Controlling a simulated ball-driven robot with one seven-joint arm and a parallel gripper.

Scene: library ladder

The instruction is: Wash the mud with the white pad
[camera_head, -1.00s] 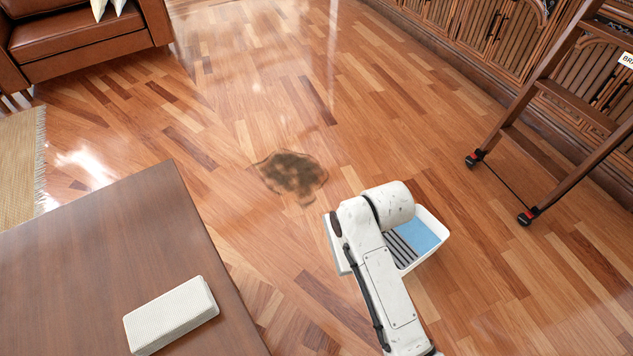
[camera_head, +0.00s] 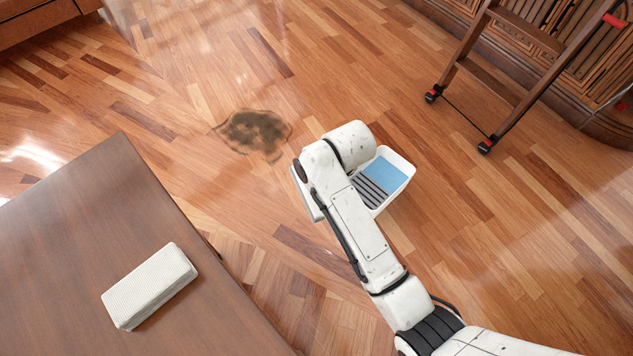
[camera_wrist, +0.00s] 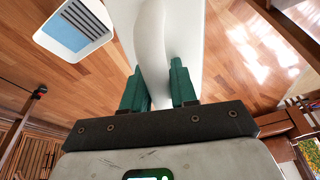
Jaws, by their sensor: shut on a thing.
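The mud (camera_head: 254,132) is a dark brown-green patch on the wooden floor, left of my arm in the head view. My gripper (camera_wrist: 157,78) is shut on the pale curved handle of a flat white thing, which I take for the white pad (camera_wrist: 191,35). In the head view my arm hides the gripper; a white edge (camera_head: 304,196) shows beside it, apart from the mud. The pad's underside is hidden. A white tray (camera_head: 408,167) stands on the floor just right of my arm, with a blue area and a dark slatted part; it also shows in the wrist view (camera_wrist: 73,57).
A brown table (camera_head: 85,235) fills the lower left, with a textured white block (camera_head: 150,286) on it. A wooden ladder (camera_head: 470,70) with black and red feet stands at the upper right by carved cabinets (camera_head: 560,85). The floor around the mud is clear.

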